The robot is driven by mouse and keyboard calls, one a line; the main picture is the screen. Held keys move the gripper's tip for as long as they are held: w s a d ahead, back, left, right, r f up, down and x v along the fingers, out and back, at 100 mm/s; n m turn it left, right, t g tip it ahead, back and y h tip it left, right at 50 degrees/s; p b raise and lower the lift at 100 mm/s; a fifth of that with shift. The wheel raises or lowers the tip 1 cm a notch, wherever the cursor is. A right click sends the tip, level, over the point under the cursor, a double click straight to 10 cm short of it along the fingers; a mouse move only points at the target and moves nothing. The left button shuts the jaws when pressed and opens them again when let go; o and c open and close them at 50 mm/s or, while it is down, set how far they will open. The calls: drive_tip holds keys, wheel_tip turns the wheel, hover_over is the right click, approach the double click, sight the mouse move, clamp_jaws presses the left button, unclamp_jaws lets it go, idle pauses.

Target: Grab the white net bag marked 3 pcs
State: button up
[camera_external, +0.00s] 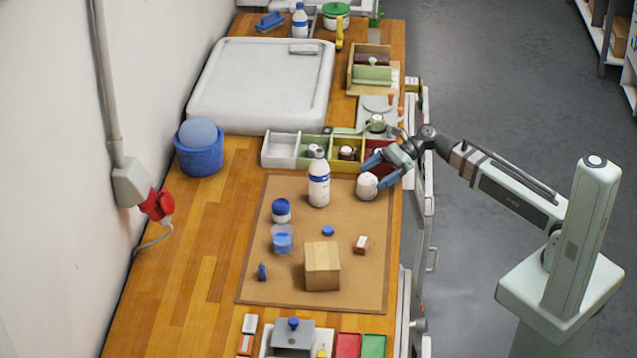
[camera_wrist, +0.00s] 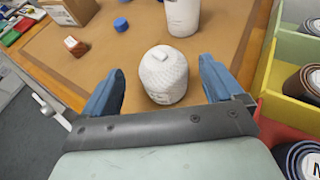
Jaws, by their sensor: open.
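The white net bag (camera_external: 367,186) is a small rounded bundle on the brown mat, near the mat's upper right corner. In the wrist view the bag (camera_wrist: 163,74) shows a net texture and a small pale tag on top; I cannot read any marking. My gripper (camera_external: 379,172) is open with its blue fingers close to the bag. In the wrist view the fingertips of my gripper (camera_wrist: 160,75) are to the left and right of the bag, with gaps on both sides. I cannot tell the exact height of the fingers.
A white bottle (camera_external: 319,182) stands left of the bag. A divided bin row (camera_external: 281,151) is just behind. A cardboard box (camera_external: 322,266), a red-and-white box (camera_external: 361,244) and a blue cap (camera_external: 328,231) sit on the mat (camera_external: 375,285). The mat's front right is clear.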

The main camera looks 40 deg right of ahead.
sight(358, 187)
drive_tip(key=shift+x, duration=2.7)
drive_tip(key=shift+w+d+f, duration=0.1)
drive_tip(key=c, duration=1.1)
drive_tip(key=shift+o, duration=0.2)
